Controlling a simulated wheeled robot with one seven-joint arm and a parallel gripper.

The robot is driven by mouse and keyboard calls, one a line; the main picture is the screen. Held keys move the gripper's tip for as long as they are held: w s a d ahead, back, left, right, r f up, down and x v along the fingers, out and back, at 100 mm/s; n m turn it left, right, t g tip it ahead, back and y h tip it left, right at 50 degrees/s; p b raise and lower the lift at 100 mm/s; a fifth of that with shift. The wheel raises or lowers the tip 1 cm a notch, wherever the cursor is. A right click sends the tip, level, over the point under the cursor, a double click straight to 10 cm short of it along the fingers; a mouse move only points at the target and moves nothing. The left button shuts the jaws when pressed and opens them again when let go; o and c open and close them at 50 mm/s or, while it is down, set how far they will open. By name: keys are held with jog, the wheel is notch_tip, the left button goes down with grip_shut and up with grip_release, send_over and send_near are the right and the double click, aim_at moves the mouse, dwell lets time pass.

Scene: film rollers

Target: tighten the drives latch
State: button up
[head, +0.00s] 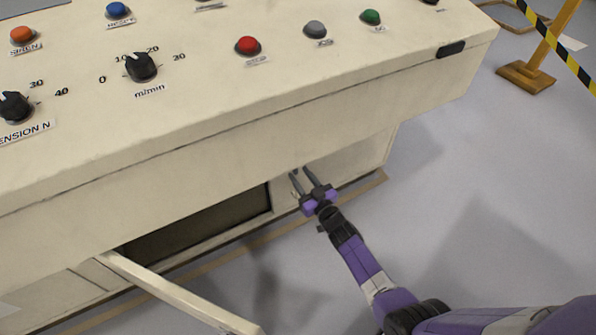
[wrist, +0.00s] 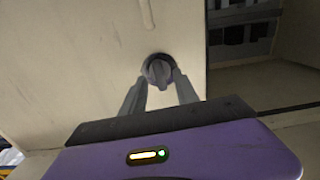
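The latch is a dark grey round knob with a raised grip bar (wrist: 159,71), set on a cream panel (wrist: 90,70) in the wrist view. The grip bar stands about upright. My gripper (wrist: 161,76) has its two grey fingers apart, with the tips at the left and right of the knob. I cannot tell whether they touch it. In the head view my gripper (head: 301,171) is below the overhanging console, in front of the cream cabinet's lower front, fingers apart. The latch cannot be made out in the head view.
A cream console (head: 200,90) with knobs and coloured buttons overhangs my gripper. A cabinet door (head: 180,292) stands open at the lower left, beside a dark opening (head: 200,225). A striped barrier's wooden post (head: 550,45) stands at the upper right. The grey floor (head: 480,170) at right is clear.

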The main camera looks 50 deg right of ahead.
jog(key=p+v, duration=0.1)
jog(key=v, duration=0.4)
jog(key=shift+s+a, duration=0.1)
jog(key=shift+s, duration=0.15)
dwell(0.3)
